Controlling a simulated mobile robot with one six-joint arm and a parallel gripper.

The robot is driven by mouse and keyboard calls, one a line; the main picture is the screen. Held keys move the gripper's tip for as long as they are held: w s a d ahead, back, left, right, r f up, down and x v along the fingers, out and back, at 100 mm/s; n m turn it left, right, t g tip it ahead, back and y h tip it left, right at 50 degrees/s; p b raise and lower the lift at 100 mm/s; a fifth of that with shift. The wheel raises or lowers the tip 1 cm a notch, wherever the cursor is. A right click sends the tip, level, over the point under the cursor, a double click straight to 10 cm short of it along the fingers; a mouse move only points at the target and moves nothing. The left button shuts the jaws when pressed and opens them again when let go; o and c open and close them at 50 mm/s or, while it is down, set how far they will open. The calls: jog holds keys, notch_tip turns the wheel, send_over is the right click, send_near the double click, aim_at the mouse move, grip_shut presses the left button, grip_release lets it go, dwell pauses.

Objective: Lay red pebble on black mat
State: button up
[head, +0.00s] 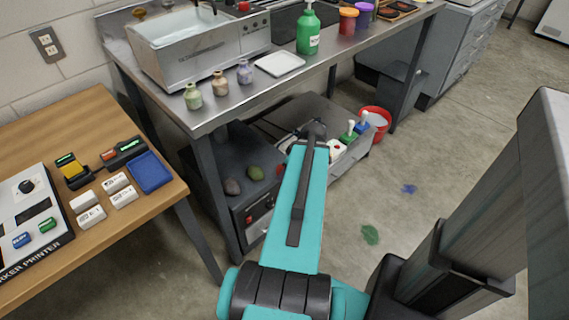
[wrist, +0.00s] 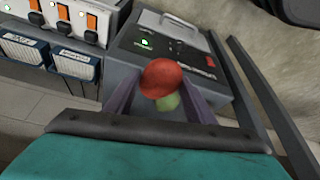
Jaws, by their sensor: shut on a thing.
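The red pebble (wrist: 160,76) is in the middle of the wrist view, between the two dark purplish fingers of my gripper (wrist: 160,87), which is shut on it. A green pebble (wrist: 167,102) shows just beyond and below it, partly hidden. In the head view my arm hides the gripper's tips. A small reddish spot shows beside the arm; I cannot tell if it is the red pebble. A dark pebble (head: 232,187) and the green pebble (head: 255,173) lie on a dark surface under the steel bench. I cannot make out a separate black mat.
The steel bench (head: 225,105) overhangs the dark low unit (head: 240,150), with its legs close by. Bottles and a white tray (head: 280,64) stand on the bench. A wooden table (head: 60,120) is at left. A red bucket (head: 378,118) stands at right. The floor is mostly open.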

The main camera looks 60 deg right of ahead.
jog(key=shift+s+a+r+p, duration=0.2)
jog(key=shift+s+a+p, duration=0.5)
jog(key=shift+p, duration=0.65)
jog(key=shift+s+d, duration=0.15)
